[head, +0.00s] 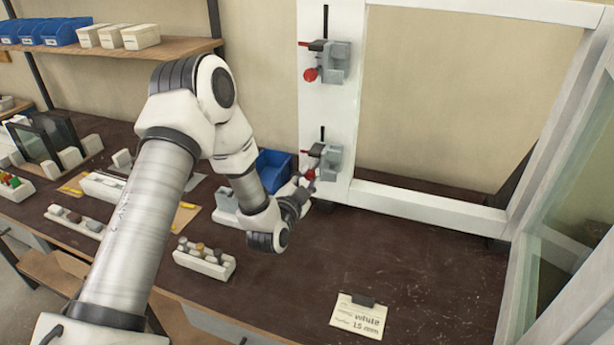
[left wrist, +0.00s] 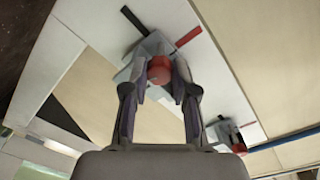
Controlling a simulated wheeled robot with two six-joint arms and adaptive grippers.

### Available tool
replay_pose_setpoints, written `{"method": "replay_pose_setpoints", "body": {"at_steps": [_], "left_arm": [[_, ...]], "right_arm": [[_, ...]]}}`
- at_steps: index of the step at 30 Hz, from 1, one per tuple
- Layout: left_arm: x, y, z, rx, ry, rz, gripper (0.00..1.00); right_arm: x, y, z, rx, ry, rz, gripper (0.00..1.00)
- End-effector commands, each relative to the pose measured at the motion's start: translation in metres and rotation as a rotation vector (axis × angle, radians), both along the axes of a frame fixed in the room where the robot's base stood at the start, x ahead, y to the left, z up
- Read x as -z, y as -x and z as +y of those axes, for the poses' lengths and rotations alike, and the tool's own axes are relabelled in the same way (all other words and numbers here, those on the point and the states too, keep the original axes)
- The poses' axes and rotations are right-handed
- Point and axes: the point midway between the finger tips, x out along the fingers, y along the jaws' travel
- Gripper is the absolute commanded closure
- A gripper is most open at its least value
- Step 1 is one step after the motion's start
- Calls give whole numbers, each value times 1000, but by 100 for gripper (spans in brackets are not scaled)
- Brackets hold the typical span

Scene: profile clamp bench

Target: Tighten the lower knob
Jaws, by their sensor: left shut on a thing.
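The lower knob (head: 310,174) is a red ball on the front of the lower grey clamp (head: 329,163), which is mounted on the white upright profile (head: 342,105). My left gripper (head: 300,190) reaches it from below. In the left wrist view the lower knob (left wrist: 159,69) sits between the two fingertips of my left gripper (left wrist: 160,78), which is shut on it. The upper knob (head: 310,75) is a red ball on the upper clamp (head: 335,62), with nothing near it. My right gripper is not in view.
A blue bin (head: 273,168) stands behind my left wrist. A white block with several knobs (head: 204,262) and a labelled card (head: 358,315) are on the dark bench. The bench right of my gripper is largely clear, with a glazed frame (head: 575,200) at the right edge.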

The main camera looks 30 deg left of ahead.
Motion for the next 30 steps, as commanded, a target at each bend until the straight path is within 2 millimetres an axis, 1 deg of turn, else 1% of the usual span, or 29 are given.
{"method": "replay_pose_setpoints", "body": {"at_steps": [3,9,25,26,27,30], "left_arm": [[-2,-1,0,-2,-64,12,100],[-2,-1,0,-1,-134,29,100],[-1,0,0,-1,-159,37,100],[-1,0,0,-1,-159,37,62],[-1,0,0,-1,-159,37,48],[0,0,0,-1,-158,37,47]], "right_arm": [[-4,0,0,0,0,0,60],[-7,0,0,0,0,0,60],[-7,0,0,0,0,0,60],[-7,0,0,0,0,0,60],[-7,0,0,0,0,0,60],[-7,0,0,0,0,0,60]]}}
